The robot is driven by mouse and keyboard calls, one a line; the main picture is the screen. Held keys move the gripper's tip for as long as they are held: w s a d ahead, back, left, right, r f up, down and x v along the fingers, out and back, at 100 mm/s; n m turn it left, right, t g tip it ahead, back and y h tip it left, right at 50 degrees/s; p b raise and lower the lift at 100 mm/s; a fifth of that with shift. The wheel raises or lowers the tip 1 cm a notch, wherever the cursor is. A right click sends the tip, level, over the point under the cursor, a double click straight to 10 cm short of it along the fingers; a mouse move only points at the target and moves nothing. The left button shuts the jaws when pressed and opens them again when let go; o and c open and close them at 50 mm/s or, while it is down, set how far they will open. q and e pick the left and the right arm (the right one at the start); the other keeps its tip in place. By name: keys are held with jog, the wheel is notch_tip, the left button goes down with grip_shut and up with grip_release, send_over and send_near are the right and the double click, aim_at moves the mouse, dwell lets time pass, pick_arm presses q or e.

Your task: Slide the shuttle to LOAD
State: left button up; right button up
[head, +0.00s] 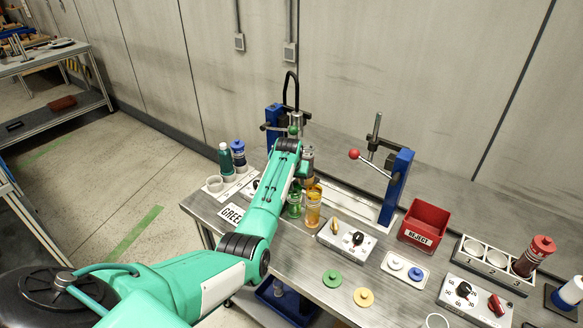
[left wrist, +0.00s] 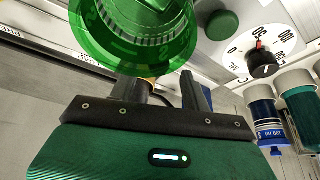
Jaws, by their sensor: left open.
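My left arm reaches over the bench to the pump station, and my left gripper (head: 308,168) is mostly hidden behind its own wrist there. In the left wrist view the gripper (left wrist: 165,88) has its two dark fingers apart. A clear green vessel (left wrist: 135,30) is just beyond them; I cannot tell if they touch it. In the head view the green vessel (head: 294,206) stands beside an amber one (head: 313,208) in front of the station. My right gripper is not in view.
Blue posts (head: 397,186) flank the station, with a red-knobbed lever (head: 354,154) beside the right one. A switch box (head: 346,238), a red REJECT bin (head: 424,222) and a bottle rack (head: 494,262) stand right. Bottles (head: 238,154) stand left of my arm.

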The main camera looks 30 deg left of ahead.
pick_arm(q)
jog(key=b+v, duration=0.2)
jog(key=v, duration=0.9)
jog(key=shift+s+r, duration=0.2)
jog(key=shift+r, duration=0.15)
jog(key=shift+d, duration=0.1)
jog(key=shift+c, duration=0.2)
